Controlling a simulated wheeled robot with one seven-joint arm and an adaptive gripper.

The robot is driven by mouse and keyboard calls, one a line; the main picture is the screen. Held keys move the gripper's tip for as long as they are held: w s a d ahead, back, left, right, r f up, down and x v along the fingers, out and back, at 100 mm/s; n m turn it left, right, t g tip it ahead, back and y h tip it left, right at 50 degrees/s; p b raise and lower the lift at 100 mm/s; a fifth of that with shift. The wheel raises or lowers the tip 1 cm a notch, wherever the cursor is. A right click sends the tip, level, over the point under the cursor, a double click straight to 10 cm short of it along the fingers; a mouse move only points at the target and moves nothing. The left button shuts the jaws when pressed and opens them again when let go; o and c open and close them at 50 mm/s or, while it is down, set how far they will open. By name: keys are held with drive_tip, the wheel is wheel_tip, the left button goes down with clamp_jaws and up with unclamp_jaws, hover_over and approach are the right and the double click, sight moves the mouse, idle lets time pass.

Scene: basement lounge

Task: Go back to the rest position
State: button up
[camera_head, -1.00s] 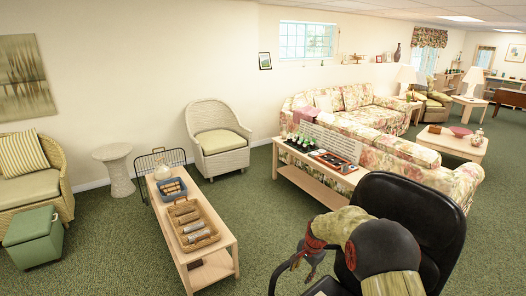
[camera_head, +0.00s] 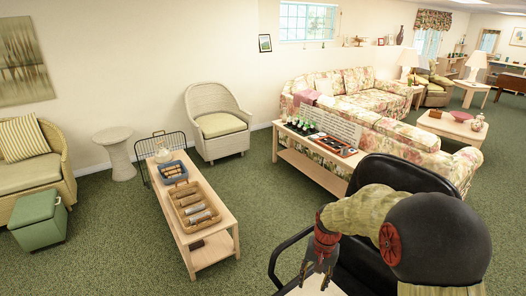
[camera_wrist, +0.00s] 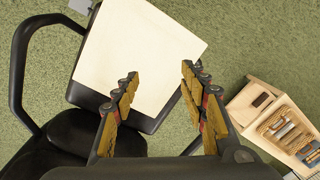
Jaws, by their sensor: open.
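My gripper (camera_head: 318,272) is at the lower right of the head view, at the end of my bent arm, fingers pointing down. In the wrist view my gripper (camera_wrist: 160,88) shows its two padded fingers spread apart with nothing between them. It is open and empty. I cannot tell how far above the board the fingers are.
A wooden bench (camera_head: 215,250) holds a wicker tray (camera_head: 215,222) and a blue basket (camera_head: 163,179). A console table (camera_head: 320,178) with bottles stands behind a floral sofa (camera_head: 420,150). The black chair (camera_head: 395,170) is close to my arm. Green carpet is clear around the bench.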

drive_tip(key=s+d+r+n+t, duration=0.1)
drive_tip(key=s+r+n+t, duration=0.1)
drive_tip(key=s+r, duration=1)
drive_tip(key=s+d+r+n+t+h, duration=0.1)
drive_tip(key=s+r+t, duration=0.3)
drive_tip(key=s+r, duration=0.8)
drive_tip(key=shift+s+d+r+n, duration=0.2)
drive_tip(key=shift+s+d+n, duration=0.15)
drive_tip(key=shift+s, duration=0.6)
